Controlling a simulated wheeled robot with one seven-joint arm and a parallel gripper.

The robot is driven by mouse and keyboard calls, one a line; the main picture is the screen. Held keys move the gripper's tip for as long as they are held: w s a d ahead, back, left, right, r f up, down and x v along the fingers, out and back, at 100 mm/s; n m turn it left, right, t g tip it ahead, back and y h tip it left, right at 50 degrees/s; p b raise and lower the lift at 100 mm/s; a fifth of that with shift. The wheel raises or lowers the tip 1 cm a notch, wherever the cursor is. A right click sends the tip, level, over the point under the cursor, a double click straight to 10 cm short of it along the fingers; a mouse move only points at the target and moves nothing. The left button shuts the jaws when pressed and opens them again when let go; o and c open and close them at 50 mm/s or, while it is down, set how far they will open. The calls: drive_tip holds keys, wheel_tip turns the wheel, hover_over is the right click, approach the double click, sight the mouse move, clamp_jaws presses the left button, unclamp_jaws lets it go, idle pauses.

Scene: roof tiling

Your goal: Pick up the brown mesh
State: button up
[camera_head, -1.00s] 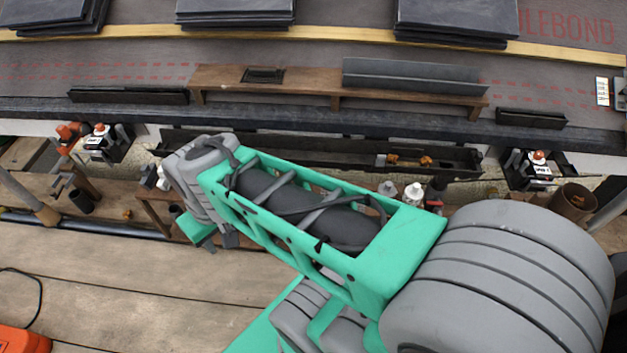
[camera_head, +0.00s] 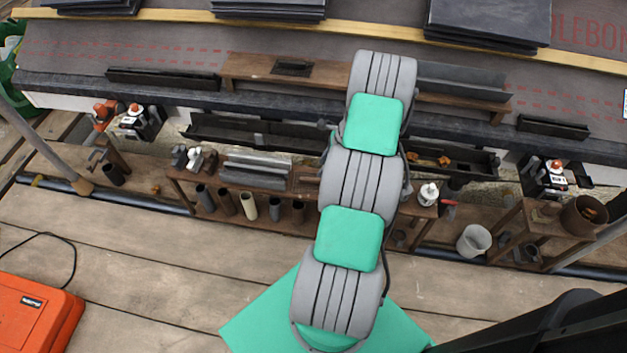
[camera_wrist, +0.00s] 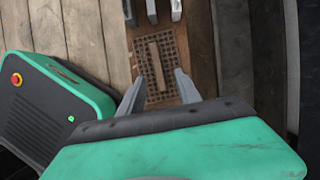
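The brown mesh (camera_wrist: 170,53) is a rectangular grid lying on a brown wooden bench surface in the wrist view. A narrow plain brown bar (camera_wrist: 155,66) runs lengthwise across its middle. My gripper (camera_wrist: 159,78) is open and empty, its two grey fingers pointing toward the mesh, one to each side of its near end. I cannot tell the exact height above it. In the head view my arm reaches over the bench and hides the gripper; only a bit of brown beside the arm may be the mesh.
The low brown bench (camera_head: 182,172) holds grey strips (camera_head: 255,170) next to the mesh, with several tubes below. A white bottle (camera_head: 428,194) stands right of my arm, and a pale bucket (camera_head: 473,241) further right. An orange case (camera_head: 35,318) lies on the planks at left.

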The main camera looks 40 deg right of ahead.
sight(315, 179)
drive_tip(key=b+x, duration=0.2)
drive_tip(key=x, duration=0.5)
drive_tip(key=shift+s+a+f, duration=0.1)
drive_tip(key=shift+s+f, duration=0.05)
drive_tip(key=shift+f, duration=0.15)
clamp_jaws()
idle(0.4)
